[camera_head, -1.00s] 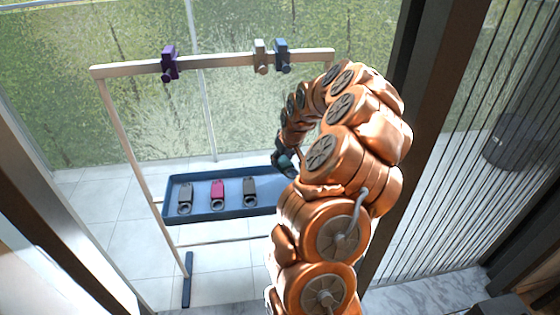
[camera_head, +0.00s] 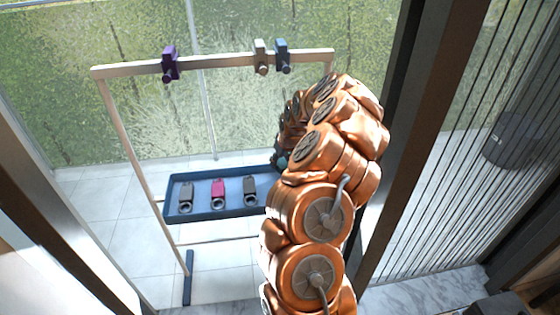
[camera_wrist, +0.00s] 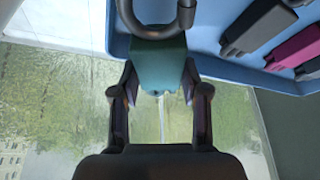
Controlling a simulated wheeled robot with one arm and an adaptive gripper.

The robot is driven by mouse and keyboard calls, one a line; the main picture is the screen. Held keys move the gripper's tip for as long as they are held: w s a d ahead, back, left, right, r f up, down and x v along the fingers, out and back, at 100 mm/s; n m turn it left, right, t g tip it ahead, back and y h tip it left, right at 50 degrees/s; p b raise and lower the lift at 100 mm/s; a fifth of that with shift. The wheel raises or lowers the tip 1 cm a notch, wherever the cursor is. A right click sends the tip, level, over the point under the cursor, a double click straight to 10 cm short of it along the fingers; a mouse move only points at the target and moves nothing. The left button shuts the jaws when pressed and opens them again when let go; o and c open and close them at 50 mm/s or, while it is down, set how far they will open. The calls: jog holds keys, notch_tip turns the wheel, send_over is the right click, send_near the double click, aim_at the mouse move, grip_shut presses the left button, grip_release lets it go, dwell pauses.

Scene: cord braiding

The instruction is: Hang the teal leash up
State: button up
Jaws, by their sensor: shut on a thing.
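The teal leash (camera_wrist: 160,68) is between my gripper's fingers (camera_wrist: 160,88) in the wrist view, with its dark ring (camera_wrist: 158,22) at the top of that picture. My gripper is shut on it. In the head view my arm hides most of the gripper, and only a small teal patch (camera_head: 281,160) shows at the right end of the tray. The wooden rail (camera_head: 220,61) of the rack carries a purple clip (camera_head: 170,64), a beige clip (camera_head: 261,56) and a blue clip (camera_head: 282,55).
The blue tray (camera_head: 175,216) on the rack holds a dark leash (camera_head: 186,193), a magenta leash (camera_head: 218,191) and another dark grey leash (camera_head: 250,189). My arm covers the tray's right part. The rail between the purple and beige clips is clear.

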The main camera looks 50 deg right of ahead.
jog(key=shift+f+b, duration=0.4)
jog(key=shift+f, duration=0.25)
jog(key=o, duration=1.2)
jog(key=shift+r, duration=0.15)
jog(key=shift+r+p, duration=0.4)
jog(key=shift+r, duration=0.35)
jog(key=b+v, duration=0.1)
jog(key=v, duration=1)
jog(key=shift+s+r, duration=0.15)
jog(key=shift+r, duration=0.1)
